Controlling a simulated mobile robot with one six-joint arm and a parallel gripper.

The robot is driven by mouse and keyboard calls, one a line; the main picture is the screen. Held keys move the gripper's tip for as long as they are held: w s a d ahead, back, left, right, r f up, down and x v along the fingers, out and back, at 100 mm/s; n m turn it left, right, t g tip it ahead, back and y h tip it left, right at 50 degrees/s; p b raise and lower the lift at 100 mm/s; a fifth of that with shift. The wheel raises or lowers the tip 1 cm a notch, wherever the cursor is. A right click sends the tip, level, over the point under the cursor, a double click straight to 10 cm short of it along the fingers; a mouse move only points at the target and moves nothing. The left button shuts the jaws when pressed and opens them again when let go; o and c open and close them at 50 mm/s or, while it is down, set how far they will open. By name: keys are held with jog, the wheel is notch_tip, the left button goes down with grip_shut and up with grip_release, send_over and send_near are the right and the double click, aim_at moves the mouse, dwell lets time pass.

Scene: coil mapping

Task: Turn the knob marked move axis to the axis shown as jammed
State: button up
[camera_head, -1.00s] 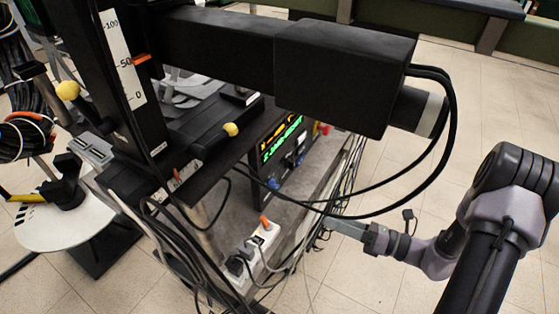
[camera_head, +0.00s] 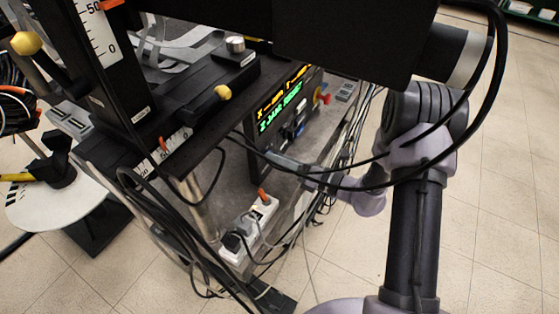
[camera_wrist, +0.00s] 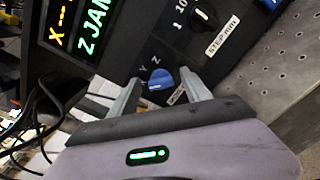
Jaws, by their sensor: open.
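The control box (camera_head: 262,163) stands on the grey cart, its lit display (camera_head: 281,108) facing right. In the wrist view the display (camera_wrist: 88,32) has a yellow line starting with X and a green line reading "Z JAM", cut off by the frame edge. A blue knob (camera_wrist: 160,78) has Y and Z marked above it; its label below is partly hidden by a finger. Its pointer direction is hard to tell. My gripper (camera_wrist: 160,84) is open, with one finger on each side of this knob; contact cannot be told. In the head view my gripper (camera_head: 285,162) is at the box's lower front.
A black step knob (camera_wrist: 205,17) and another blue knob (camera_wrist: 271,3) sit farther up the panel. A red button (camera_head: 322,97) is on the box's far end. Black cables (camera_head: 400,178) hang across my arm. A white power strip (camera_head: 250,226) lies nearer on the cart.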

jog(key=shift+w+a, duration=0.1)
grip_shut()
jog(key=shift+r+m+p, duration=0.15)
jog(key=shift+m+p, duration=0.15)
jog(key=shift+p, duration=0.15)
jog(key=m+p, duration=0.7)
jog(key=m, duration=0.1)
jog(key=shift+f, duration=0.2)
jog(key=m+p, duration=0.2)
jog(key=m, duration=0.2)
jog(key=shift+f+m, duration=0.15)
jog(key=shift+m, duration=0.25)
jog(key=m+p, duration=0.1)
jog(key=m, duration=0.3)
jog(key=shift+f, duration=0.15)
jog(key=shift+m, duration=0.4)
